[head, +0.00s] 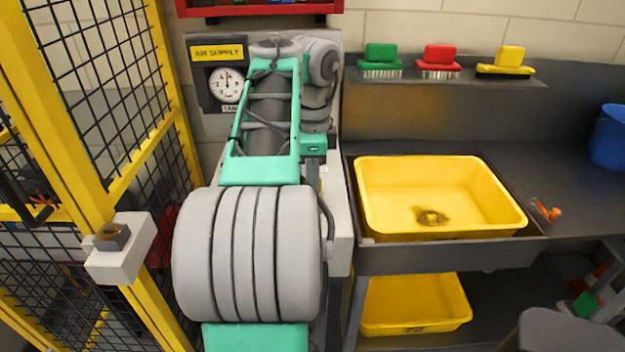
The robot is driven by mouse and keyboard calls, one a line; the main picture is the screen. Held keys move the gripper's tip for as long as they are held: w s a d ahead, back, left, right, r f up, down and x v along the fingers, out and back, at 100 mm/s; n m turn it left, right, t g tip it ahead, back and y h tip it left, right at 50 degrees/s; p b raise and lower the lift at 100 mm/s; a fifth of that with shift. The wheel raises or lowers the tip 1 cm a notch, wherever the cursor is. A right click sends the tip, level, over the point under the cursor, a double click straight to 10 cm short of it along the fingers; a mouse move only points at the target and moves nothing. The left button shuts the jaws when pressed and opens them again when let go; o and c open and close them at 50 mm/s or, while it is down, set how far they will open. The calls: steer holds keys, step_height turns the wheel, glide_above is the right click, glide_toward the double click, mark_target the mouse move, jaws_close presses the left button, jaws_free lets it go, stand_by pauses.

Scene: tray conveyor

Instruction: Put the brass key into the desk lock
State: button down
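A white box (119,259) is fixed to the yellow fence post at the left. On it sits a grey block (113,239) with a round brass-coloured part on top. This may be the lock, but I cannot tell for sure. I cannot make out a brass key anywhere. My arm rises through the middle of the view and bends down at its far end. What looks like my gripper (315,172) points down there, mostly hidden behind my own arm. I cannot see whether its fingers are apart or hold anything.
A yellow basin (440,168) is set in the grey counter (574,190) at right, with an orange-handled item (547,211) beside it. Several brushes stand on a shelf (450,78). A blue bucket (609,140) is far right. The yellow mesh fence (172,85) bounds the left.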

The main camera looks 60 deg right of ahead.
steer(key=shift+f+b, duration=0.3)
steer(key=shift+f, duration=0.1)
steer(key=c, duration=1.5)
jaws_free()
steer(key=shift+o, duration=0.2)
step_height(320, 180, up, 8)
steer(key=p, duration=0.7)
